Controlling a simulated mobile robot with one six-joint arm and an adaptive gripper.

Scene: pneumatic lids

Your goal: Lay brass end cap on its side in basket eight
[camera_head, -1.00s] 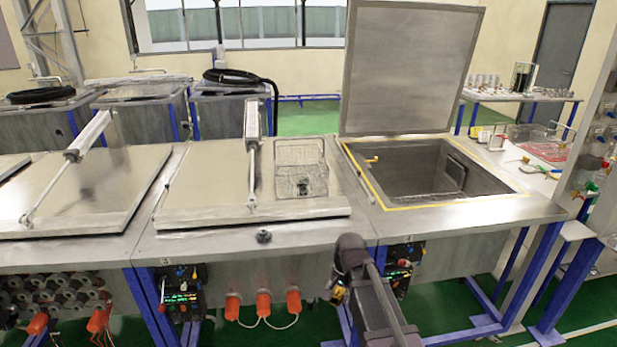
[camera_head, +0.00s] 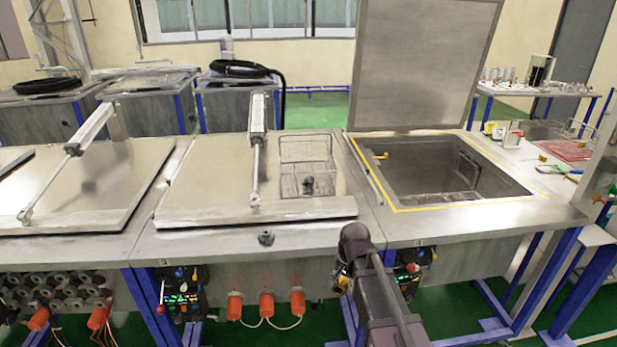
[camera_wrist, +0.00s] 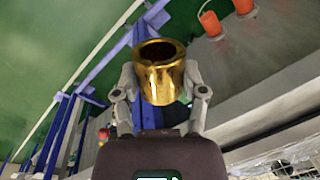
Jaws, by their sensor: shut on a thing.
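The brass end cap (camera_wrist: 160,75) is a shiny gold hollow cylinder with its open end showing in the wrist view. My gripper (camera_wrist: 159,92) is shut on it, one finger on each side. In the head view the gripper is mostly hidden by my dark arm, in front of the tanks. A wire basket (camera_head: 306,152) sits on the closed lid of the middle tank, with a small dark object (camera_head: 308,186) in or by it. I cannot read a number on the basket. Wire mesh also shows at the lower right of the wrist view (camera_wrist: 296,158).
The middle tank's lid (camera_head: 215,190) is closed, with a piston arm (camera_head: 257,150) left of the basket. The right tank (camera_head: 440,170) stands open, its lid (camera_head: 425,65) raised. Orange plugs (camera_head: 267,304) and a control panel (camera_head: 182,290) are on the tank fronts.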

